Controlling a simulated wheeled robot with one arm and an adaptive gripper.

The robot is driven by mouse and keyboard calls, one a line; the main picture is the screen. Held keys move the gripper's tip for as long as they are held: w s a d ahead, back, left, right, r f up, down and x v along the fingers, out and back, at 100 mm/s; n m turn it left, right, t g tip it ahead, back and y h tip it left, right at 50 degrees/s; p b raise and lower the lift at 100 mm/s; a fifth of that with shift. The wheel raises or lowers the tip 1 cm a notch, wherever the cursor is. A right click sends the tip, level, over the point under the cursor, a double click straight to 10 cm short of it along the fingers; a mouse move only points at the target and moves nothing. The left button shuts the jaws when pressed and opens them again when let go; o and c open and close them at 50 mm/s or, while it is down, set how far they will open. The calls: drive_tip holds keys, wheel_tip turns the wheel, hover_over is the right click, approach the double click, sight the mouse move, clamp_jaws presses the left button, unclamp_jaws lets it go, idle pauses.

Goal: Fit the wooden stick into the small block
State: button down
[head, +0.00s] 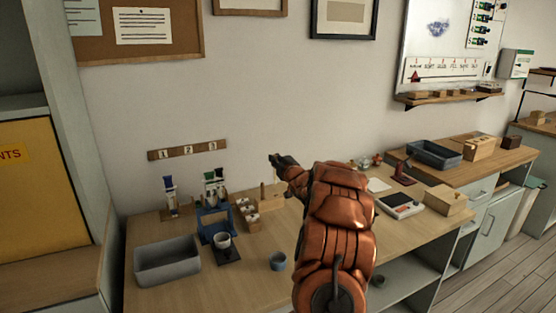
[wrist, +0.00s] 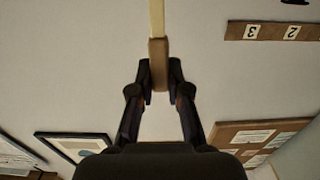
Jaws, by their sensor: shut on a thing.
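My gripper (head: 280,161) is raised above the back of the wooden table in the head view. In the wrist view its two fingers (wrist: 159,88) are shut on the wooden stick, which has a brown part (wrist: 158,62) between the fingertips and a pale, narrower part (wrist: 156,18) running out of the top of the picture. The stick is hard to make out in the head view. A small light-wood block (head: 270,203) stands on the table below my gripper, with a short upright peg at its left. My arm hides part of the table to its right.
Left of the block are small white-topped pieces (head: 248,213), a blue stand (head: 215,222) with a cup, and a grey bin (head: 167,260). A blue-grey cup (head: 278,261) stands in front.

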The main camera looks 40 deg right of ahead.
wheel_tip(320, 180, down, 3)
drive_tip(key=shift+f+b, duration=0.1)
drive_tip(key=shift+b, duration=0.95)
drive_tip(key=shift+s+f, duration=0.15)
drive_tip(key=shift+s, duration=0.1)
drive_tip(key=shift+f+b, duration=0.6)
drive_tip(key=shift+f, duration=2.1)
idle(2.7)
drive_tip(key=c, duration=1.1)
unclamp_jaws()
drive_tip(key=shift+o, duration=0.2)
